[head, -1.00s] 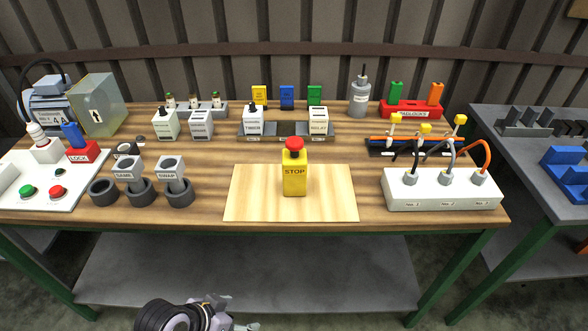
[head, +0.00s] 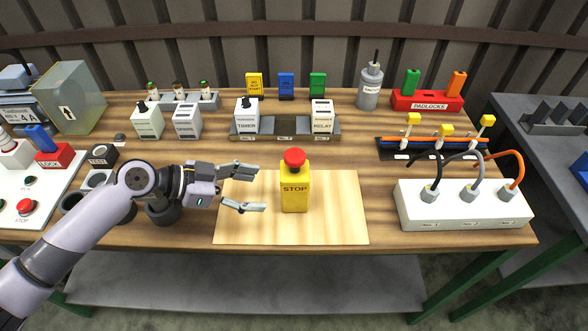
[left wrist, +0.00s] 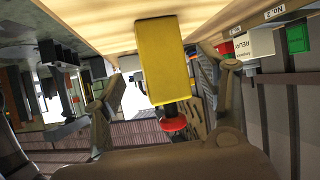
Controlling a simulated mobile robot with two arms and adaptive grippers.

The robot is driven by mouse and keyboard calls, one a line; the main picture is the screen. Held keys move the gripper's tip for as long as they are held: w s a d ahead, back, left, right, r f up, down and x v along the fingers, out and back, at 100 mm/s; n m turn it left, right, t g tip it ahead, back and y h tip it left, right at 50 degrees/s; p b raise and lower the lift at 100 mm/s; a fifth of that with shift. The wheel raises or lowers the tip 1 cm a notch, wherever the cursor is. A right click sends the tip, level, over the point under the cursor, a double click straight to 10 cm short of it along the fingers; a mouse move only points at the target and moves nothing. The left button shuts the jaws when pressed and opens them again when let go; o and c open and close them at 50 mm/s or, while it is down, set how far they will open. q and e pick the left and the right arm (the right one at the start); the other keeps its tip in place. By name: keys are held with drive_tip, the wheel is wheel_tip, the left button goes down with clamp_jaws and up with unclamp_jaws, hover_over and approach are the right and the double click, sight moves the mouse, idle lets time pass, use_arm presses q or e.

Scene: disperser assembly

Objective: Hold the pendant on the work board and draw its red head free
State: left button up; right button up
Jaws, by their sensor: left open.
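The yellow pendant (head: 295,196), marked STOP, stands upright on the pale work board (head: 340,225). Its red head (head: 294,158) sits on top of the yellow body. My left gripper (head: 252,188) is open and empty, just left of the pendant, with its fingers pointing toward it and a small gap between. In the left wrist view the pendant's yellow body (left wrist: 162,62) appears between the two spread fingers, with the red head (left wrist: 174,124) below it in the picture. My right gripper is not in view.
Grey cups (head: 163,212) stand under and beside my left arm. A white cable box (head: 465,205) stands at the right. The timer and relay rack (head: 285,128) is behind the board. The board right of the pendant is bare.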

sight(290, 194)
use_arm(q)
drive_tip(key=x, duration=0.3)
drive_tip(key=shift+s+d, duration=0.15)
drive_tip(key=shift+d, duration=0.2)
drive_tip(key=b+x, duration=0.1)
drive_tip(key=x, duration=0.3)
drive_tip(key=shift+d+f, duration=0.25)
drive_tip(key=shift+w+d+f+b, duration=0.2)
drive_tip(key=shift+w+d+b, duration=0.1)
drive_tip(key=shift+w+d+f, duration=0.1)
drive_tip(key=shift+d, duration=0.25)
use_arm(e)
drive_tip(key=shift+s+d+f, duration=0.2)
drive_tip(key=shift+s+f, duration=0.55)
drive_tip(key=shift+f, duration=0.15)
use_arm(q)
drive_tip(key=shift+c, duration=0.2)
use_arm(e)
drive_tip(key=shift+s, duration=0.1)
use_arm(q)
drive_tip(key=shift+c, duration=1.2)
drive_tip(key=c, duration=1.2)
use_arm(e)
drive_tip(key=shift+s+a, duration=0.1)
use_arm(q)
drive_tip(key=shift+f, duration=0.1)
